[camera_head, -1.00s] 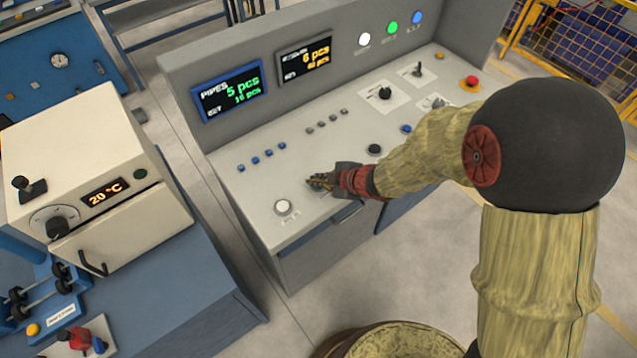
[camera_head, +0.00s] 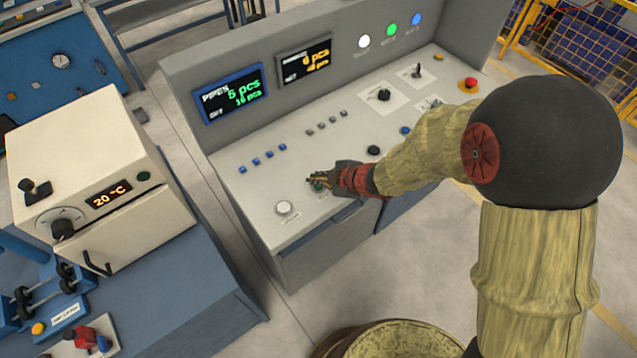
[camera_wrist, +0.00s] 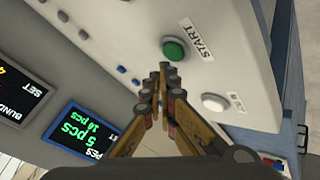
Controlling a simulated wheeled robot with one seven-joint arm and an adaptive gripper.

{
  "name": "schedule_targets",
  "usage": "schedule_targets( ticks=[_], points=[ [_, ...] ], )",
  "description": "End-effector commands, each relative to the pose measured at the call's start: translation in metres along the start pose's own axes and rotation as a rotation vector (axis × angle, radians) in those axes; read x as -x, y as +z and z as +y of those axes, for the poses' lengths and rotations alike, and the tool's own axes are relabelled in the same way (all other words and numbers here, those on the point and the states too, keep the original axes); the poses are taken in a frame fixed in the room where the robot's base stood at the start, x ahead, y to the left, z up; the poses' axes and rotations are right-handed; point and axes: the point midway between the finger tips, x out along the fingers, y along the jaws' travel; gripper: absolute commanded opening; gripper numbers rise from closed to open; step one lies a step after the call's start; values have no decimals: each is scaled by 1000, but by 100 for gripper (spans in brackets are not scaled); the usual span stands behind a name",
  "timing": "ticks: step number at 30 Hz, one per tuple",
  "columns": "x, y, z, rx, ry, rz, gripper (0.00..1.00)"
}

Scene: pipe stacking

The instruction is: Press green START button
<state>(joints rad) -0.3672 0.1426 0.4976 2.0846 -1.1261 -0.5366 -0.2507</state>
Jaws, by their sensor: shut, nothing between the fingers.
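The green START button (camera_wrist: 174,50) sits on the light console panel, with its START label (camera_wrist: 197,40) beside it in the wrist view. In the head view only a bit of the green button (camera_head: 319,187) shows under my fingertips. My gripper (camera_head: 313,181) is shut and empty, its fingers together. In the wrist view the fingertips of my gripper (camera_wrist: 167,68) appear just short of the green button's edge. I cannot tell whether they touch it or hover above it.
A white button (camera_head: 284,208) lies left of the green one. A black knob (camera_head: 373,150), several small blue buttons (camera_head: 262,157) and a red emergency stop (camera_head: 469,84) share the panel. A pipes display (camera_head: 231,92) stands behind. A beige oven (camera_head: 90,170) is at left.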

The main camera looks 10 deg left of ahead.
Motion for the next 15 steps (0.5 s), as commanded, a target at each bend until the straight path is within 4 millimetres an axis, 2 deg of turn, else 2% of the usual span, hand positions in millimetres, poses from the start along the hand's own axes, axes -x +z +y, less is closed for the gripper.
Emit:
schedule_targets(
  ticks=[5, 15],
  points=[
    [2, -1, 1, 0, 0, 0, 0],
    [22, -16, 16, 0, 0, 0, 0]
  ],
)
